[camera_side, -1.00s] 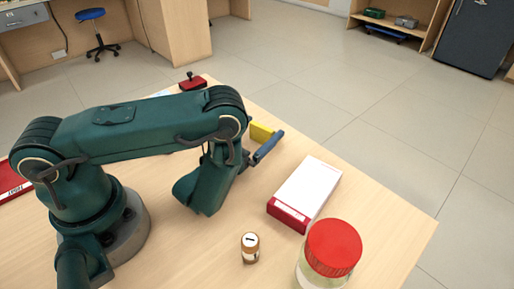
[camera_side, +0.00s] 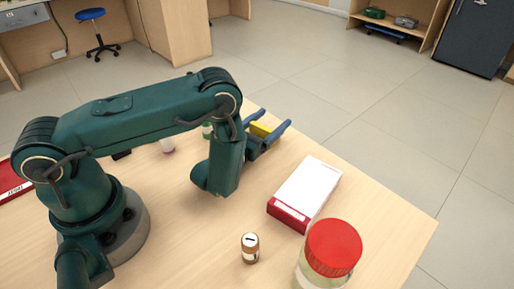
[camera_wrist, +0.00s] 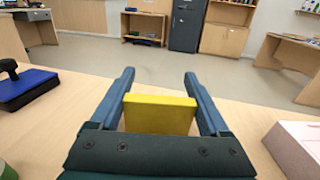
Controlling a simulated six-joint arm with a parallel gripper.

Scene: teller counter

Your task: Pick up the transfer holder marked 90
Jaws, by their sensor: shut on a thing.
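A yellow block-like holder (camera_side: 260,129) is between the two blue fingers of my gripper (camera_side: 273,119), toward the far edge of the counter in the side view. In the wrist view the holder (camera_wrist: 160,115) fills the gap between the fingers of my gripper (camera_wrist: 160,74), its plain yellow face toward the camera. My gripper is shut on it. No number shows on its visible faces, so I cannot read a 90. Its lower part is hidden, and I cannot tell whether it is clear of the counter.
A white-topped red box (camera_side: 304,193), a brown bottle labelled 1 (camera_side: 250,248) and a red-lidded jar (camera_side: 333,248) stand on the right and front. A red tray (camera_side: 20,176) lies at left. A blue pad with a black handle (camera_wrist: 25,88) shows in the wrist view.

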